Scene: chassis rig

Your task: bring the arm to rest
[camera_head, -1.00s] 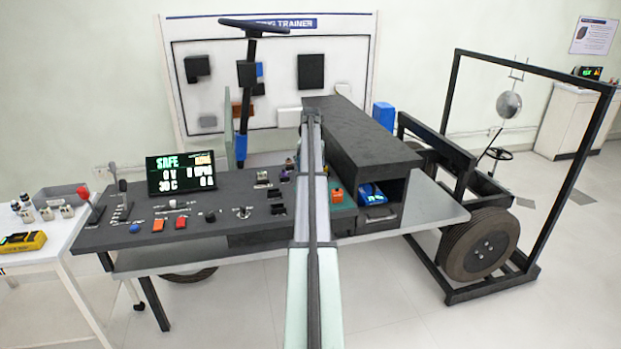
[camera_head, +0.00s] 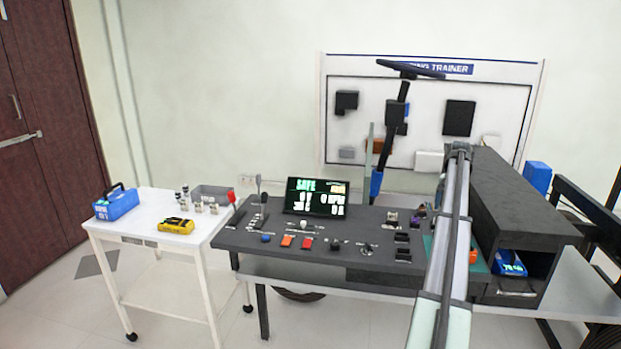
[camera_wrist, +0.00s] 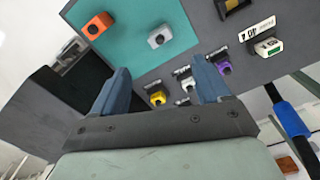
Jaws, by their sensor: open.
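My gripper (camera_wrist: 157,88) shows in the wrist view with its two blue-grey fingers spread apart and nothing between them. Past the fingertips lie small blocks on the console top: a yellow one (camera_wrist: 157,98), a purple one (camera_wrist: 224,69) and a grey one (camera_wrist: 159,37) on a teal mat (camera_wrist: 135,50). I cannot tell the exact height above them. In the head view my arm reaches forward over the right part of the dark console (camera_head: 290,230); its gripper end is hidden there.
An orange block (camera_wrist: 97,26) sits on the teal mat. A dark box (camera_head: 500,190) stands right of my arm, with a blue device (camera_head: 509,263) in its opening. The steering column (camera_head: 392,135) rises behind the console. A white cart (camera_head: 150,262) on the left carries a yellow meter (camera_head: 176,226).

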